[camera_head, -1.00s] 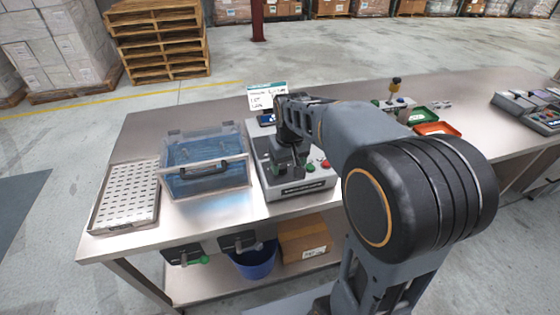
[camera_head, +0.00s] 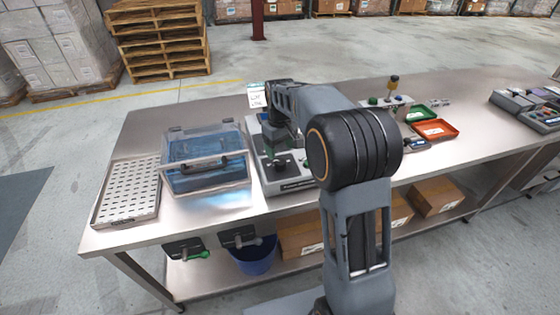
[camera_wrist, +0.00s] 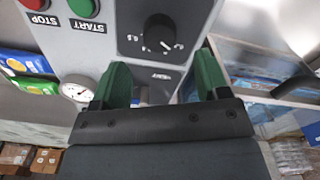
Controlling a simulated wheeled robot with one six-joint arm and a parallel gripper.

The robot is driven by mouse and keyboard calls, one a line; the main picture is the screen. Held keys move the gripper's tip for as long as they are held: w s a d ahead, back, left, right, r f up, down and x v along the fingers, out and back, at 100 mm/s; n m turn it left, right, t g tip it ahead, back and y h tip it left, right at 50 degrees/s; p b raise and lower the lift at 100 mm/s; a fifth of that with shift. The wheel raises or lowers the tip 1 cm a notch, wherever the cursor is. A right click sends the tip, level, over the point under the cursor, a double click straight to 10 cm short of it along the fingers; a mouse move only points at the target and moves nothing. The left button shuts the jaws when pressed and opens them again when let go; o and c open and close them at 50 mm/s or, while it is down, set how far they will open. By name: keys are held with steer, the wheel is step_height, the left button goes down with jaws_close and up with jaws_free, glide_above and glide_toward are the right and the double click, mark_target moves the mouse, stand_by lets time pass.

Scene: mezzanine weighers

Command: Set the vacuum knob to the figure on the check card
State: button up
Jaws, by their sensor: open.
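In the wrist view a black round vacuum knob (camera_wrist: 160,29) with a white pointer line sits on a dark panel with a printed scale. The scale appears upside down and its figures are too small to read surely. My gripper (camera_wrist: 162,80) is open, its two green fingers apart and empty, with the knob beyond the fingertips and untouched. In the head view the grey machine (camera_head: 290,186) stands on the bench, partly hidden by my arm. The check card (camera_head: 257,96) stands behind it, partly covered by my arm; its writing is unreadable.
A clear-lidded blue chamber (camera_head: 205,160) stands left of the machine. A perforated tray (camera_head: 128,190) lies further left.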

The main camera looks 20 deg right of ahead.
mark_target(280, 161)
steer(key=shift+d+f, duration=0.1)
steer(key=shift+f, duration=2.9)
steer(key=c, duration=0.9)
